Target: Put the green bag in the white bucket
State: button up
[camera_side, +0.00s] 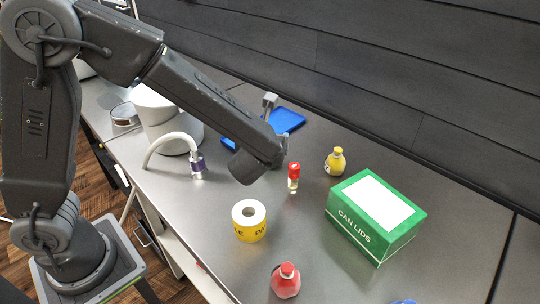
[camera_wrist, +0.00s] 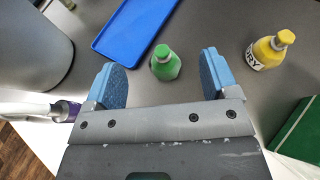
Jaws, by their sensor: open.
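The green bag (camera_wrist: 166,66) stands on the grey worktop. In the wrist view it shows between and a little beyond the two blue-padded fingers of my gripper (camera_wrist: 161,76). The fingers are spread, with a gap on both sides of the bag, and hold nothing. In the side view my gripper (camera_side: 278,122) is at the end of the forearm, near the blue tray, and the green bag is hidden behind my arm. The white bucket (camera_side: 163,125) stands at the left of the worktop, partly behind my forearm. It looks grey in the wrist view (camera_wrist: 32,45).
The blue tray (camera_side: 285,120) lies behind my gripper. A yellow bag (camera_side: 335,162), a red-capped bottle (camera_side: 293,176) and a green box (camera_side: 374,216) stand to the right. A yellow roll (camera_side: 249,221) and a red bag (camera_side: 286,281) are nearer. A purple-collared hose (camera_side: 172,142) stands by the bucket.

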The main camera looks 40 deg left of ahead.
notch_tip(320, 180, down, 7)
jog(key=shift+r, duration=0.15)
jog(key=x, duration=0.7)
jog(key=shift+w+a, duration=0.15)
jog(key=shift+a, duration=0.05)
jog(key=c, duration=1)
jog(key=shift+c, duration=0.2)
